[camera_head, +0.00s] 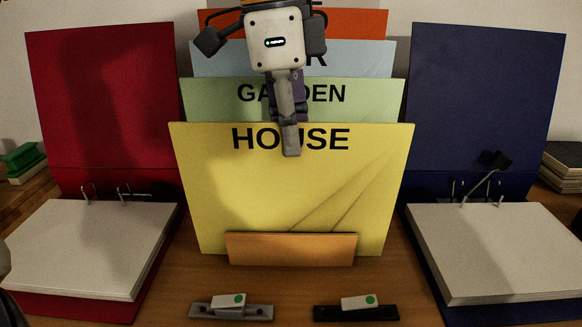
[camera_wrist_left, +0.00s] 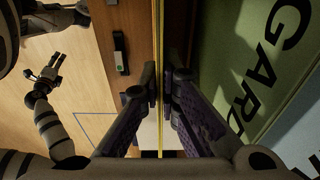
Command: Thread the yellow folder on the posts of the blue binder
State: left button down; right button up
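The yellow folder (camera_head: 300,190), marked HOUSE, stands upright in front of the other folders. My left gripper (camera_head: 291,152) points down over its top edge near the middle. In the left wrist view, the fingers (camera_wrist_left: 160,85) close in on both sides of the folder (camera_wrist_left: 159,30), seen edge-on; they look shut on it. The blue binder (camera_head: 485,95) lies open at the right. Metal posts (camera_head: 457,188) rise at the back of its paper stack (camera_head: 490,250), with a black-tipped lever raised there. A small dark gripper-like shape (camera_wrist_left: 45,78), perhaps my right gripper, shows in the left wrist view.
A wooden block (camera_head: 290,248) stands before the yellow folder. A green folder (camera_head: 215,100) and others stand close behind it. A red binder (camera_head: 100,100) lies open at the left. Two low dark objects (camera_head: 232,311) (camera_head: 357,312) with green-dotted labels lie in front.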

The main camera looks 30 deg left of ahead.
pick_arm(q)
jog(key=shift+w+r+b, duration=0.1)
jog(key=shift+r+b, duration=0.15)
jog(key=shift+b, duration=0.15)
jog(key=s+d+r, duration=0.2)
jog(key=s+r, duration=0.4)
jog(key=s+d+r+p, duration=0.1)
jog(key=s+d+r, duration=0.1)
jog(key=s+r, duration=0.5)
jog(key=shift+s+d+p, duration=0.2)
jog(key=shift+d+p, duration=0.1)
pick_arm(e)
jog(key=shift+w+r, duration=0.45)
jog(key=shift+w, duration=0.05)
